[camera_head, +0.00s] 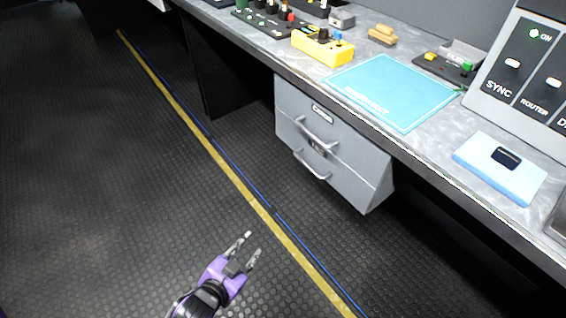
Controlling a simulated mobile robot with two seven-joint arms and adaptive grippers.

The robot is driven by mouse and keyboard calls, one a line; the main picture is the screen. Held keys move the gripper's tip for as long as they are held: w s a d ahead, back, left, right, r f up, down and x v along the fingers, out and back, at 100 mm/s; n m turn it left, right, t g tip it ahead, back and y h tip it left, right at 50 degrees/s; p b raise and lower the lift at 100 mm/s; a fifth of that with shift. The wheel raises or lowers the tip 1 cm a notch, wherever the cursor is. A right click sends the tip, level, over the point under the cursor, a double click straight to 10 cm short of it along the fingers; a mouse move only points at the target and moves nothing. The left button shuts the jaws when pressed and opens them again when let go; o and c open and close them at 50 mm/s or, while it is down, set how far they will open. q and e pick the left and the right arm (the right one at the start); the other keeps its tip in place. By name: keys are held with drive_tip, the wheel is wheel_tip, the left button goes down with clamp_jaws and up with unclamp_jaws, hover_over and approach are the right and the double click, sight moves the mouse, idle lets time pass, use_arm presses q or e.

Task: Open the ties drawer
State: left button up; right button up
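A grey two-drawer unit (350,165) hangs under the workbench, right of the picture's middle. The upper drawer (292,107) has a bar handle (316,135) and a small label (322,113) too small to read. The lower drawer (345,187) has its own bar handle (312,167); its label (318,148) is partly hidden by the upper handle. Both drawers look shut. My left gripper (254,243) is open and empty over the floor, in front of and below the drawers, apart from both handles. My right gripper is out of view.
The workbench (415,148) carries a blue mat (392,92), a yellow control box (322,48), a light blue case (500,167) and a switch panel (525,75). The dark floor in front, with a yellow line (215,155), is clear.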

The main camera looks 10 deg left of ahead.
sight(306, 164)
use_arm(q)
drive_tip(key=w+d+m+t+h+b, duration=0.3)
drive_tip(key=w+m+b, duration=0.5)
drive_tip(key=w, duration=0.6)
drive_tip(key=w+d+m+t+h+b, duration=0.25)
drive_tip(key=w+m+h+b, duration=0.4)
drive_tip(key=w, duration=0.65)
drive_tip(key=w+d+r+m+b, duration=0.1)
drive_tip(key=d, duration=0.1)
drive_tip(key=w+d+r+m+g+h+b, duration=0.1)
drive_tip(key=d+m, duration=0.1)
drive_tip(key=w+d+r+m+g+b, duration=0.1)
drive_tip(key=d+m, duration=0.1)
drive_tip(key=shift+w+d+r+m+h, duration=0.2)
drive_tip(key=shift+w+d+m+h, duration=0.05)
drive_tip(key=shift+w+d, duration=0.1)
clamp_jaws()
drive_tip(key=shift+a, duration=0.1)
